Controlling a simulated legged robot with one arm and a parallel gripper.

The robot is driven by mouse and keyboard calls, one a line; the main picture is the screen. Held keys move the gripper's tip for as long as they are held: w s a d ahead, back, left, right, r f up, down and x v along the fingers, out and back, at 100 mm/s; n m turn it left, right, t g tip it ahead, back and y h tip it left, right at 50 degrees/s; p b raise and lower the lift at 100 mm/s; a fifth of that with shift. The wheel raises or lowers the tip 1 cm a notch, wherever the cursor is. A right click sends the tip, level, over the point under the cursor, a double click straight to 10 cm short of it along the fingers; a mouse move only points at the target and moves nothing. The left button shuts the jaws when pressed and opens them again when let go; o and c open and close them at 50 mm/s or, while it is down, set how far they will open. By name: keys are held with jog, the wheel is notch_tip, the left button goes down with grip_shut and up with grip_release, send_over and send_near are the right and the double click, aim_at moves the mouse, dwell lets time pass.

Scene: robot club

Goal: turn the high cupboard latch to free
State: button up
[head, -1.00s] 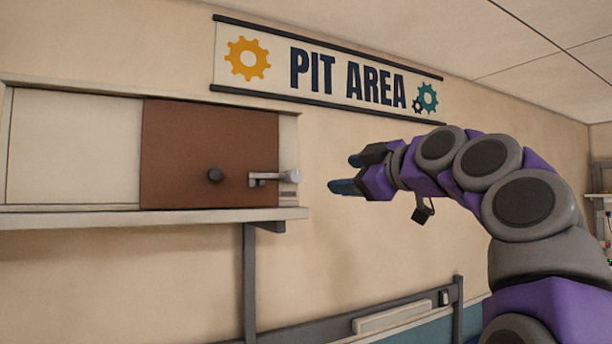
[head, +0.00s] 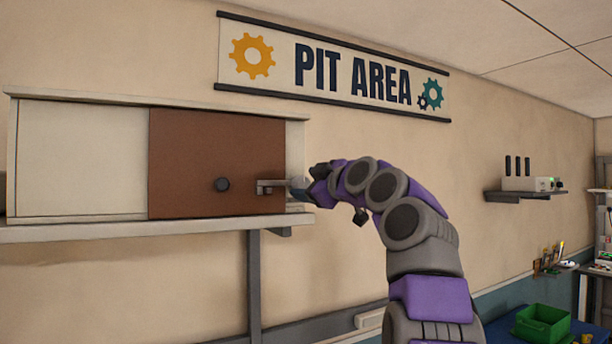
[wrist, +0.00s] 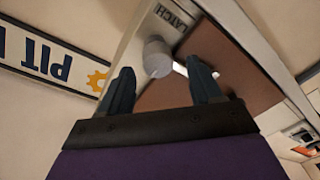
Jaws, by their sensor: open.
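My gripper (head: 305,186) is at the latch's right end in the head view. In the wrist view its two dark fingers (wrist: 162,85) are apart, with the latch's round end between and just beyond them. I cannot tell whether they touch it.
A shelf ledge (head: 120,231) runs under the cupboard on a grey bracket (head: 254,280). A PIT AREA banner (head: 335,68) hangs above. At the right are a small wall shelf (head: 520,194) and a green bin (head: 541,326). The wall between is clear.

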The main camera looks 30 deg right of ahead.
jog(key=shift+w+a+p, duration=0.25)
jog(key=shift+w+p, duration=0.15)
jog(key=shift+w, duration=0.65)
jog(key=shift+d+f, duration=0.1)
jog(key=shift+d, duration=0.6)
jog(key=shift+c, duration=0.5)
jog(key=shift+a, duration=0.4)
jog(key=c, duration=0.4)
grip_shut()
